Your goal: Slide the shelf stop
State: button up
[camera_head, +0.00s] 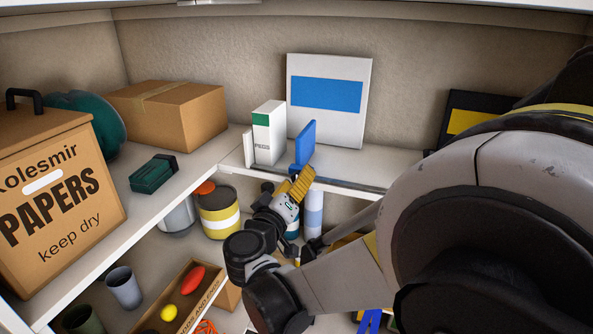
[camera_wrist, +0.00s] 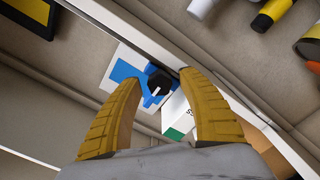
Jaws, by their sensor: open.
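The shelf stop is a blue upright plate (camera_head: 307,142) at the front edge of the upper shelf, just right of the white and green PEGS box (camera_head: 268,135). In the wrist view a black knob (camera_wrist: 160,84) shows beside the blue of the stop (camera_wrist: 149,99). My gripper (camera_head: 305,175) is just below and in front of the stop, its yellow fingers pointing up at the shelf edge. In the wrist view my gripper (camera_wrist: 159,78) is open, and the knob appears between the fingertips. I cannot tell whether a finger touches it. The knob is hard to make out in the head view.
A white box with a blue label (camera_head: 330,95) stands behind the stop. A cardboard box (camera_head: 170,115) and a dark green case (camera_head: 153,173) are further left. A black and yellow box (camera_head: 470,118) is at right. Cans and a yellow tin (camera_head: 219,218) stand below.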

aim_at(327, 186)
grip_shut()
jog(key=shift+s+d+b, duration=0.15)
jog(key=shift+s+d, duration=0.25)
jog(key=shift+d, duration=0.7)
jog(key=shift+s+d+b, duration=0.15)
jog(key=shift+s+d, duration=0.3)
jog(key=shift+d, duration=0.65)
jog(key=shift+s+d+b, duration=0.15)
jog(key=shift+s+d, duration=0.25)
jog(key=shift+d, duration=0.85)
jog(key=s+d, duration=0.2)
jog(key=d, duration=0.4)
jog(key=shift+s+d, duration=0.15)
jog(key=shift+s, duration=0.05)
jog(key=shift+s+d, duration=0.3)
jog(key=shift+d, duration=0.6)
jog(key=shift+s+d, duration=0.35)
jog(key=shift+d, duration=0.55)
jog(key=shift+s+d, duration=0.3)
jog(key=shift+d, duration=0.6)
jog(key=shift+o, duration=1.9)
grip_release()
jog(key=shift+d, duration=0.1)
